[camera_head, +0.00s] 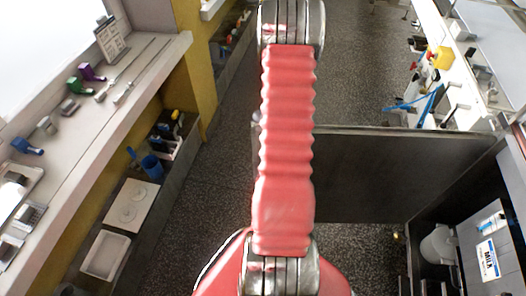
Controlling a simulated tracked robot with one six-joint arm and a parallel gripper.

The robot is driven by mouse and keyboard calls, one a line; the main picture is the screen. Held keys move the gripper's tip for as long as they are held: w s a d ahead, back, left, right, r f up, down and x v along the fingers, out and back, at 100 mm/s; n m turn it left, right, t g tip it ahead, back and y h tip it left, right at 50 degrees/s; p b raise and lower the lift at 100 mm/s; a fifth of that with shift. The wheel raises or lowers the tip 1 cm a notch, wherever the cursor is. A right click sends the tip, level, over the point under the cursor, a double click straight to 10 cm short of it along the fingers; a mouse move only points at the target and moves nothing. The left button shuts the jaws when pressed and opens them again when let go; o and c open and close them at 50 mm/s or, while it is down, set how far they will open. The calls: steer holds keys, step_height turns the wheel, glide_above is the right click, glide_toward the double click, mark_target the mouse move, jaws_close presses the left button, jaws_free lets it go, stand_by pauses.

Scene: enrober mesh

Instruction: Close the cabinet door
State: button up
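The cabinet door (400,175) is a dark grey panel. It stands open, reaching out from the cabinet on the right across the aisle. My red arm crosses in front of the door's left part and hides some of it. The open cabinet (420,215) is at the lower right, with its inside partly showing. My arm runs up the middle of the picture to a metal joint at the top edge. My gripper is not in view, so its state and any contact with the door cannot be seen.
A long counter (130,85) with small tools lines the left, above a shelf with trays (104,254). The speckled floor (345,80) is clear beyond the door.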

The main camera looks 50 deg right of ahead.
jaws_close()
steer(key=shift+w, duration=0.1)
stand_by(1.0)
